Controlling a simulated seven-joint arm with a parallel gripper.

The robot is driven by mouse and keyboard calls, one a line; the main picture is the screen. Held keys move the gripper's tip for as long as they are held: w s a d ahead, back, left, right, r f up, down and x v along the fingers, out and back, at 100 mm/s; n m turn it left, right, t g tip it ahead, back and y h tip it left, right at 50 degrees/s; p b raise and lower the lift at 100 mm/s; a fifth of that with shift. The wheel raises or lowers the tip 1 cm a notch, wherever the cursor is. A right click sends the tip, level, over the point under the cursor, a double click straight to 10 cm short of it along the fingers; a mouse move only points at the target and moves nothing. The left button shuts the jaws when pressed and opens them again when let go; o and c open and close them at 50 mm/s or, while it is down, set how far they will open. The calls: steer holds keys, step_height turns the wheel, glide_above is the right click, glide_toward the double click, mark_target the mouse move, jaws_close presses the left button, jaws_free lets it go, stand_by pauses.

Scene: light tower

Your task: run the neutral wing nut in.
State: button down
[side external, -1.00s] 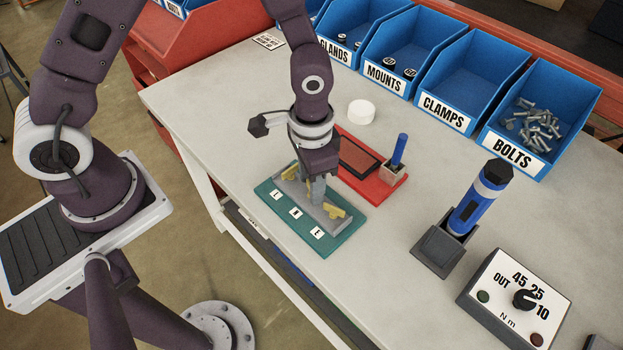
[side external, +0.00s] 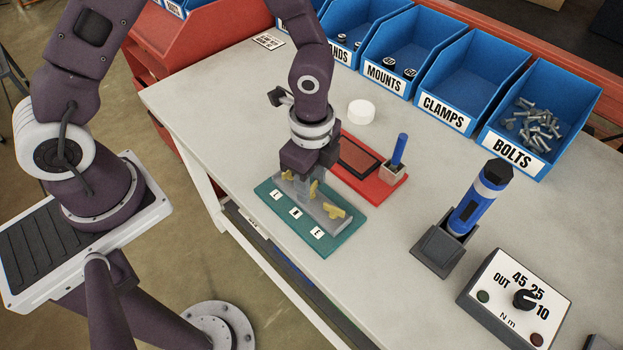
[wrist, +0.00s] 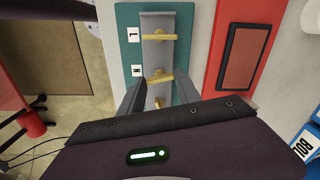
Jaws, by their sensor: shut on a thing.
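The teal board (side external: 284,222) carries a grey block (side external: 324,212) with three yellow wing nuts in a row, beside tags L, N and E. The neutral wing nut (wrist: 160,77) is the middle one, level with the N tag (wrist: 137,70) in the wrist view; it also shows in the side view (side external: 313,188). My gripper (wrist: 161,82) points down over the block, shut with one finger at each end of this nut's wings. The L wing nut (wrist: 159,36) and the E wing nut (side external: 337,212) stand apart on either side. How deep the neutral nut sits is hidden.
A red board (side external: 376,182) with a dark panel and a blue-handled tool (side external: 399,150) lies right behind the teal board. A blue driver (side external: 470,210) stands in a dark holder at right, near a torque dial box (side external: 515,300). Labelled blue bins line the back.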

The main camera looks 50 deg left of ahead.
steer(key=m, duration=0.4)
steer(key=shift+w+m, duration=0.1)
steer(key=shift+m, duration=0.2)
steer(key=m, duration=0.4)
steer(key=shift+m, duration=0.3)
steer(key=m, duration=0.4)
steer(key=shift+m, duration=2.1)
steer(key=c, duration=0.8)
jaws_free()
steer(key=shift+c, duration=0.2)
